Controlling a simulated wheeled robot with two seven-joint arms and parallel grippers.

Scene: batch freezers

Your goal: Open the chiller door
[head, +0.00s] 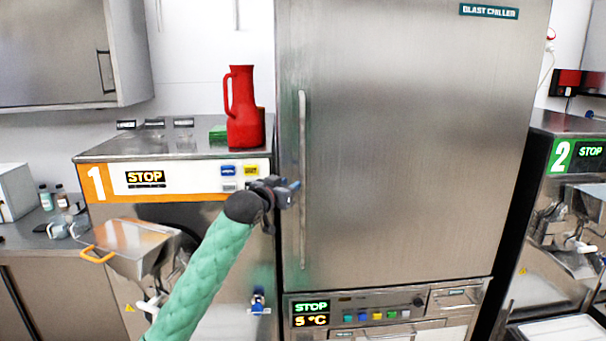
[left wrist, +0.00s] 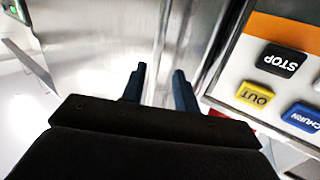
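The blast chiller is a tall steel cabinet in the middle of the head view. Its door (head: 420,150) looks shut, and a long vertical handle (head: 302,120) runs along the door's left side. My left gripper (head: 292,188) is at about mid-height of the handle, just left of it. In the left wrist view, the blue fingers of my left gripper (left wrist: 159,88) stand apart, pointing towards the steel front. A narrow upright strip shows around the gap between them; I cannot tell whether it touches either finger. My right gripper is in neither view.
Batch freezer 1 (head: 200,180) stands left of the chiller, with a red jug (head: 243,110) on top and a steel hopper tray (head: 130,245) in front. Batch freezer 2 (head: 560,200) stands to the right. The chiller's control panel (head: 390,305) is below the door.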

